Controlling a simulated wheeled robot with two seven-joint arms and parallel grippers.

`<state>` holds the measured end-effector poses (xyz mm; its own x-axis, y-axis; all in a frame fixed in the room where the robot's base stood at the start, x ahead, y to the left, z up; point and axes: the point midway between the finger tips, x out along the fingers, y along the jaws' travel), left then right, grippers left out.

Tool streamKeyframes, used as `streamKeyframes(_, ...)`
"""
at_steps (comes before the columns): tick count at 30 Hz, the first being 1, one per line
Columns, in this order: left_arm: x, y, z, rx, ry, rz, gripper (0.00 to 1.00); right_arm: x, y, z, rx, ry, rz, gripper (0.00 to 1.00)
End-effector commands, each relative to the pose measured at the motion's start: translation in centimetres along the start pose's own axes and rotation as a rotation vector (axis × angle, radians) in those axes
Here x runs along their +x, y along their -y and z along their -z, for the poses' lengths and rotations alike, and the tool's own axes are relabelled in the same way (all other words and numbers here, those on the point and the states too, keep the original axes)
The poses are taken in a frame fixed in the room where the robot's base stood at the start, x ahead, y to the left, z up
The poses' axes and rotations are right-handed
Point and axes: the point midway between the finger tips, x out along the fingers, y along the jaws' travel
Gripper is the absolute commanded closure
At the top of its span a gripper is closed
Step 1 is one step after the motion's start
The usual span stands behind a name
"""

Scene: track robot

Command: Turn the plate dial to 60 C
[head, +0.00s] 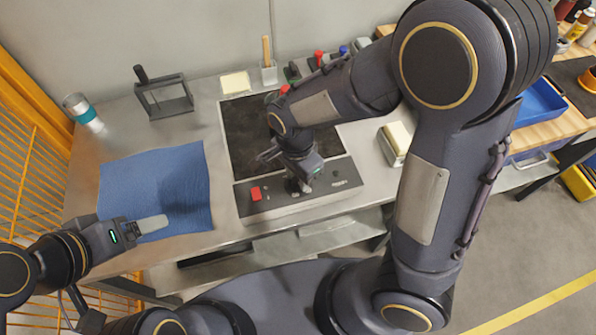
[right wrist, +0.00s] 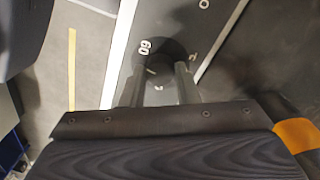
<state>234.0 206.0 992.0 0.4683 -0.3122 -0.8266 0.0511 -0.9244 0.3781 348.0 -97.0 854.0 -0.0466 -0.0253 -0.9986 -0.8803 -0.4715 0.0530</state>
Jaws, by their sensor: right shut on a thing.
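The hot plate has a black top (head: 250,135) and a grey control panel (head: 280,205) along its front. My right gripper (head: 301,185) points down at the middle of this panel and hides most of the dial in the head view. In the right wrist view, the dark round dial (right wrist: 155,58) sits between the two fingers of my right gripper (right wrist: 160,74), which is shut on it. A white 60 mark (right wrist: 146,47) shows at the dial's upper left. The dial's exact setting cannot be read. My left gripper (head: 152,224) hangs empty over the blue mat.
A red switch (head: 256,193) is on the panel, left of the dial. A blue mat (head: 150,170) lies on the metal bench. A black stand (head: 163,97) and a cup (head: 83,110) are behind it. A white block (head: 397,140) stands right of the plate.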

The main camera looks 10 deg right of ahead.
Motion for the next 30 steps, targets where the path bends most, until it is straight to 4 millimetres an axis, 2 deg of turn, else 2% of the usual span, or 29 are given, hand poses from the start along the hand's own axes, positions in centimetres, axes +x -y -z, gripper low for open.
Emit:
streamKeyframes(6, -1.1, -0.5, 0.6, 0.000, 0.000, 0.000, 0.21, -0.3, 0.1, 0.1, 0.177, 0.007, 0.002, 0.95)
streamKeyframes(15, -2.0, -0.9, 1.0, 0.000, 0.000, 0.000, 0.21, -0.3, 0.1, 0.1, 0.341, 0.017, 0.003, 0.95)
streamKeyframes(30, -2.2, -1.0, 1.1, 0.000, 0.000, 0.000, 0.21, -0.1, 0.1, 0.1, 0.409, 0.022, 0.005, 0.95)
